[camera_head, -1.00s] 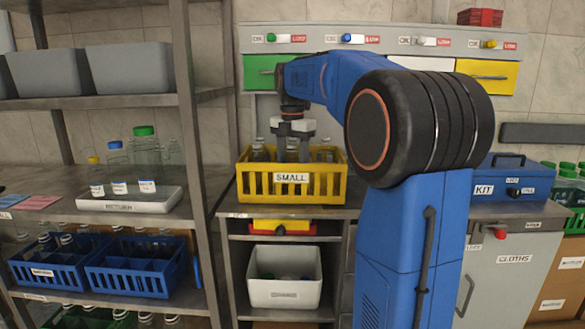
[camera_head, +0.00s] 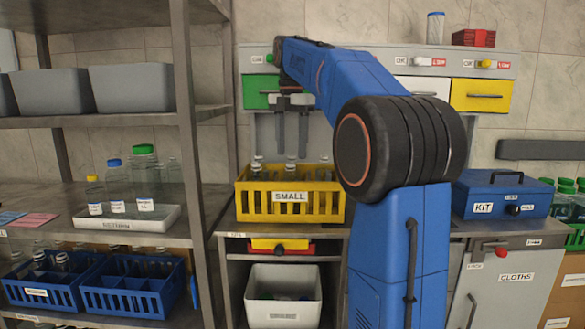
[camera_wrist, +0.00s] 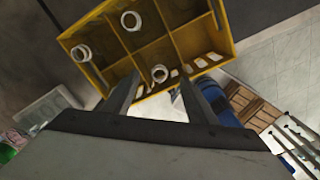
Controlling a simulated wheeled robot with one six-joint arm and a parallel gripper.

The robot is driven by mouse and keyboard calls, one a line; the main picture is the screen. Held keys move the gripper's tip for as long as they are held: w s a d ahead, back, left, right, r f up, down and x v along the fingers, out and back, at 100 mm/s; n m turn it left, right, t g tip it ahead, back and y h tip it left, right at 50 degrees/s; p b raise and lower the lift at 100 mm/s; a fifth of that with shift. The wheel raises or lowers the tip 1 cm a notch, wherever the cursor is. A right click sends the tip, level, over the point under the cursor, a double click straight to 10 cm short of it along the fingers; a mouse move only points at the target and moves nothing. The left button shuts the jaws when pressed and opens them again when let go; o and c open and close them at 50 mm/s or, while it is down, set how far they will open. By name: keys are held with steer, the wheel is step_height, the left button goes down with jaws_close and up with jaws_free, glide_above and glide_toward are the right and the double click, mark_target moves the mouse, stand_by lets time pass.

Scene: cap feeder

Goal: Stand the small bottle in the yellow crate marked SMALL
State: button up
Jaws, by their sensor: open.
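The yellow crate marked SMALL (camera_head: 290,212) stands on the counter. Several bottle necks rise above its rim, and the wrist view shows three pale rings in its compartments. One bottle (camera_wrist: 160,73) lies nearest to my fingertips in the wrist view and stands in a compartment by the crate's near side; its neck looks upright. The other two bottles (camera_wrist: 83,53) and (camera_wrist: 131,20) stand in other compartments. My gripper (camera_head: 291,148) is open and empty above the crate, its fingers pointing down, clear of the bottles. The bottles' lower parts are hidden by the crate.
A shelf post (camera_head: 190,150) stands close left of the crate. A white tray (camera_head: 126,220) with capped bottles is on the left shelf, blue crates (camera_head: 132,290) below it. A blue KIT box (camera_head: 502,195) sits right. Drawers (camera_head: 482,95) hang behind.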

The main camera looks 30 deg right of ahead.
steer(key=shift+r, duration=0.1)
steer(key=s+a+f+m+t, duration=0.1)
steer(key=s+a+f+m, duration=0.4)
steer(key=s+f, duration=0.5)
steer(key=s+a+f+m+t, duration=0.2)
steer(key=s+a+f+m, duration=0.3)
steer(key=s+f+m, duration=0.4)
steer(key=s+a+f+m+t, duration=0.1)
steer(key=s+a+f+m, duration=0.5)
steer(key=s+f, duration=0.5)
step_height(320, 180, down, 2)
steer(key=shift+s+f+m+t, duration=0.15)
steer(key=shift+m+t, duration=0.25)
steer(key=shift+m, duration=0.6)
